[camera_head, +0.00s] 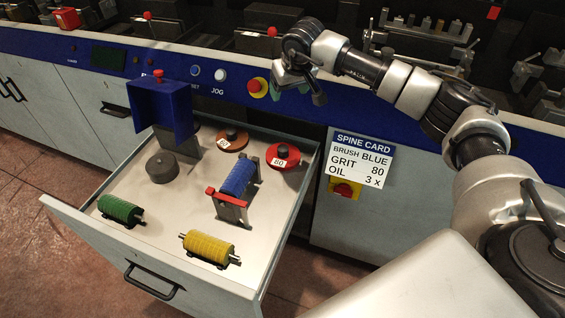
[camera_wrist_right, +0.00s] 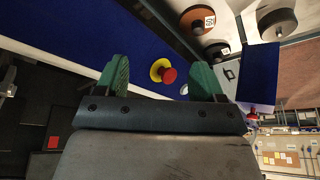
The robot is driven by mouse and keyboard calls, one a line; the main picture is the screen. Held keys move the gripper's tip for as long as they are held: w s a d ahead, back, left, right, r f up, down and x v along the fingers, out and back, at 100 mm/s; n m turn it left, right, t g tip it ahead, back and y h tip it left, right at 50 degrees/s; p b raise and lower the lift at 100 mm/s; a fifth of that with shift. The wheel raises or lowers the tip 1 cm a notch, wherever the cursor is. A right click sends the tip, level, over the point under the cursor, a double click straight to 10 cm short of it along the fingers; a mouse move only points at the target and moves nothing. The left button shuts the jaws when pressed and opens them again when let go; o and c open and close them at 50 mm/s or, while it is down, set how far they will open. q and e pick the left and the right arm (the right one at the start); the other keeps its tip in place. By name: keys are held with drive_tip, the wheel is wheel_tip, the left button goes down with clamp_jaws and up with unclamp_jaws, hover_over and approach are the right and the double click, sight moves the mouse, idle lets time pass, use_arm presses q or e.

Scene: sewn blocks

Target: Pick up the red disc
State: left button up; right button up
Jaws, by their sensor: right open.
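The red disc (camera_head: 283,157) lies flat in the open drawer (camera_head: 150,235), near its back right corner. It has a dark knob and a white label reading 80. In the right wrist view, a reddish disc with a white label (camera_wrist_right: 197,20) shows at the top, beyond the fingers. My right gripper (camera_head: 298,86) is open and empty. It hangs in front of the blue panel, above and behind the drawer, well apart from the red disc. Its green fingers (camera_wrist_right: 160,78) spread apart in the wrist view. My left gripper is not in view.
An orange-brown disc (camera_head: 232,138) lies left of the red disc. A blue brush (camera_head: 239,179) in a stand is close by. The drawer also holds a grey disc (camera_head: 162,168), green (camera_head: 120,209) and yellow (camera_head: 208,247) brushes and a blue box (camera_head: 163,110). A spine card (camera_head: 361,160) hangs right.

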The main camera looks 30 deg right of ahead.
drive_tip(key=b, duration=1.4)
approach(283, 147)
drive_tip(key=x, duration=0.5)
drive_tip(key=shift+s+a+f, duration=0.1)
drive_tip(key=shift+a+f, duration=0.05)
drive_tip(key=p+x, duration=0.1)
drive_tip(key=x, duration=0.4)
drive_tip(key=shift+f, duration=0.1)
drive_tip(key=c, duration=1.1)
